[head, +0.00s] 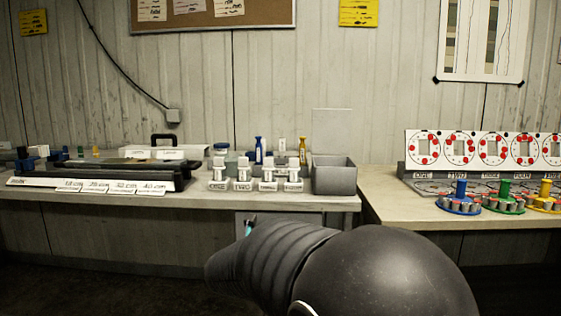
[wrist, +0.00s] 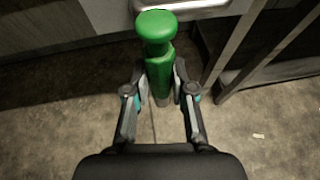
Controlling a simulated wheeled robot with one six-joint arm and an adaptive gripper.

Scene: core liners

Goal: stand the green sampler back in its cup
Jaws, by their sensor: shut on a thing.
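The green sampler (wrist: 158,52) is upright-looking in the wrist view, with a round knob on top and a narrower neck below it. My gripper (wrist: 161,88) is shut on its body, with one finger on each side. In the head view my arm hides the sampler and most of my gripper; only a small teal part shows. A blue sampler (head: 258,149) and a yellow sampler (head: 303,150) stand at the back of the bench. A small pale shape (head: 282,158) is between them; I cannot tell whether it is the green sampler's cup.
White labelled blocks (head: 243,180) stand in front of the samplers. A grey open bin (head: 334,180) is to their right. A long black tray (head: 95,178) fills the bench's left. Dials and coloured carousels (head: 503,195) occupy the right table. In the wrist view, bare floor (wrist: 255,145) lies below my gripper.

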